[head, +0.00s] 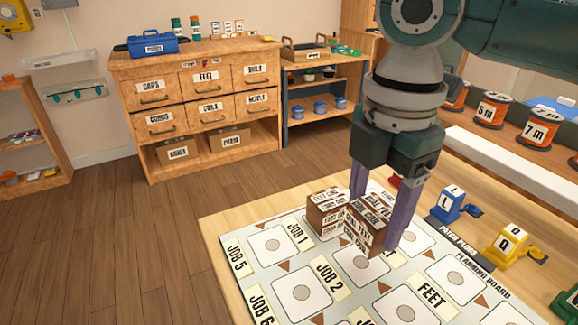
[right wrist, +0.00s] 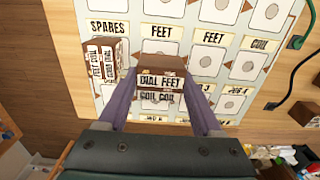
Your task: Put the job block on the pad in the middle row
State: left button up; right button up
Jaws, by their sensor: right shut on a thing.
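My right gripper (head: 374,218) points down over the planning board and is shut on a brown block (head: 364,232) with white word labels. In the right wrist view this held block (right wrist: 160,84) sits between the purple fingers and reads "DIAL FEET" and "COIL COIL". It is over the board beside a round-spotted pad (head: 361,263); I cannot tell if it touches the board. A second labelled brown block (head: 325,213) stands close by, and it also shows near the "SPARES" label in the right wrist view (right wrist: 104,60). My left gripper is not in view.
The planning board (head: 236,284) has several white pads in rows with job and part labels. A blue stand (head: 448,206) and a yellow stand (head: 508,243) are on the table at its right. Orange reels (head: 541,123) stand behind. A drawer cabinet (head: 195,100) is across the room.

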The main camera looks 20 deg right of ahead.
aim_at(368, 239)
notch_tip(368, 239, down, 5)
jog(key=shift+r+b, duration=0.1)
jog(key=shift+b, duration=0.5)
jog(key=o, duration=1.4)
